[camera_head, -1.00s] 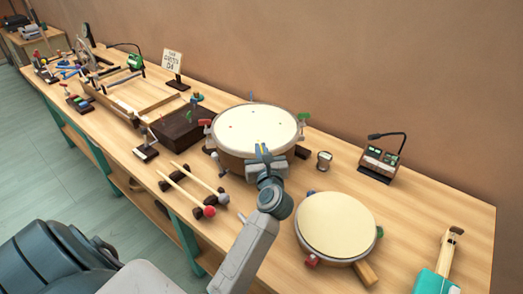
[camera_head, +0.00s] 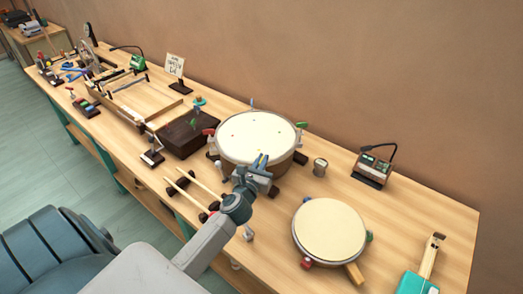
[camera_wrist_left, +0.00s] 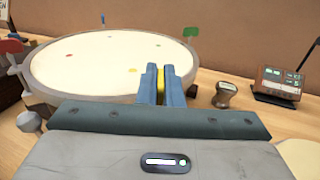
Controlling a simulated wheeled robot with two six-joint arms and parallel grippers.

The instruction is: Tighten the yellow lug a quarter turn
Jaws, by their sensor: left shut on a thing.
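The large round drum (camera_head: 250,132) with a cream head stands on the workbench, with coloured lugs around its rim and small coloured dots on its head. My left gripper (camera_head: 262,160) is at its near rim. In the left wrist view the drum (camera_wrist_left: 100,68) fills the left, and the blue fingers (camera_wrist_left: 165,85) are shut on the yellow lug (camera_wrist_left: 160,80), which shows as a narrow strip between them. A green lug (camera_wrist_left: 190,33) and a red lug (camera_wrist_left: 14,57) show on the rim. The yellow lug's lower part is hidden. My right gripper is not in view.
A smaller drum (camera_head: 328,230) lies at the near right. A dark box (camera_head: 186,135) and mallets (camera_head: 196,178) are on the left. Bare bench lies around the smaller drum.

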